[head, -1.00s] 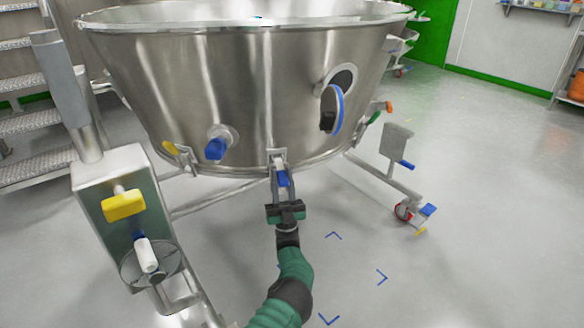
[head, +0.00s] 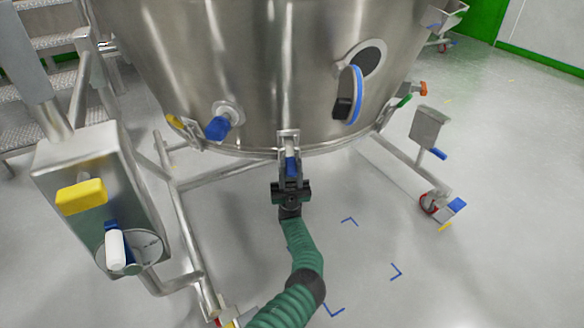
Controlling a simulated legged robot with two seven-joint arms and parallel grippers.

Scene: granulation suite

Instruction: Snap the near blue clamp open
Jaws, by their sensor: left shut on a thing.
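The near blue clamp (head: 291,167) sits on the lower rim of the large steel bowl (head: 240,75), at the middle of the head view. Its metal bracket (head: 288,137) shows above the blue part. My left gripper (head: 291,172) reaches up from below, with its fingers around the blue part and shut on it. The fingers cover much of the clamp, so its exact angle is hard to tell. My right gripper is not in view.
A blue knob (head: 219,127) and a yellow clamp (head: 175,121) are left of the clamp. A round port with a blue rim (head: 356,95) is to the right.

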